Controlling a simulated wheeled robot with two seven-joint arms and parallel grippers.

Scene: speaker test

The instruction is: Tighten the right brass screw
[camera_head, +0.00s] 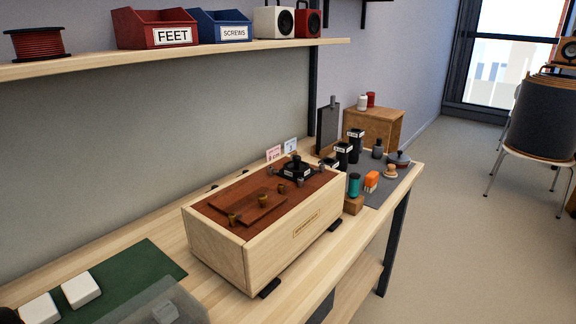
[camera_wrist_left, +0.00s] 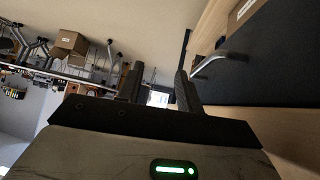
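A pale wooden speaker box (camera_head: 290,240) lies on the bench in the head view, with a reddish-brown panel (camera_head: 225,200) on top. Small brass pieces that look like screws stand on the panel: one near the left front (camera_head: 234,218), one near the middle (camera_head: 262,200) and one further right (camera_head: 282,188). Their depth of seating is too small to tell. A black part with several legs (camera_head: 295,168) sits at the panel's far right end. My left gripper (camera_wrist_left: 157,86) shows in the left wrist view, its two dark fingers apart with nothing between them. My right gripper is out of view.
The bench (camera_head: 190,290) holds a green mat (camera_head: 135,275) with white blocks at the left. A grey mat (camera_head: 388,192) with small jars and tools lies right of the box. A shelf (camera_head: 230,52) with bins (camera_head: 155,28) hangs above. Open floor lies right of the bench.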

